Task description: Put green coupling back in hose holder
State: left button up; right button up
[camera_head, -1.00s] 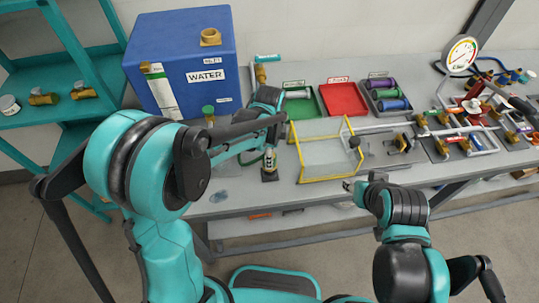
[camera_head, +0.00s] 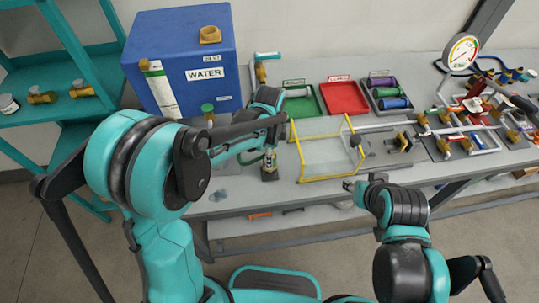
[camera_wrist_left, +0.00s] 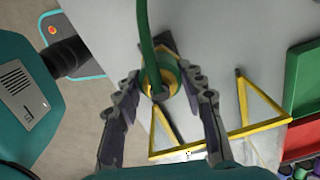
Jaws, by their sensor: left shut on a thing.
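The green coupling (camera_wrist_left: 172,76), a brass-coloured fitting with a green ring and a green hose (camera_wrist_left: 147,35), sits between the fingertips of my left gripper (camera_wrist_left: 163,84) in the left wrist view. The gripper is shut on it. In the head view the coupling (camera_head: 270,159) is upright at the dark hose holder (camera_head: 269,174) near the table's front edge. The holder's dark base shows partly behind the coupling in the wrist view; I cannot tell if the coupling is fully seated. My right gripper (camera_head: 348,185) hangs by the table's front edge, away from these; its jaws are too small to read.
A yellow-edged clear guard (camera_head: 325,179) stands just right of the holder. A blue water tank (camera_head: 185,85) stands behind left. Green and red trays (camera_head: 343,98) lie at the back, and the pump piping (camera_head: 475,115) fills the right side.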

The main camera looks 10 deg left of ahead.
pick_arm(q)
jog(key=shift+f+b, duration=1.05)
jog(key=shift+f, duration=0.25)
jog(key=o, duration=1.4)
jog(key=shift+c, duration=0.2)
notch_tip(320, 180, up, 12)
jog(key=shift+r, duration=0.1)
jog(key=s+a+f+n+t+b, duration=0.1)
jog(key=s+a+n+t, duration=0.6)
jog(key=s+a+n, duration=0.4)
jog(key=s+n, duration=0.2)
jog(key=n, duration=0.4)
jog(key=shift+s+f, duration=0.25)
jog(key=shift+s, duration=0.05)
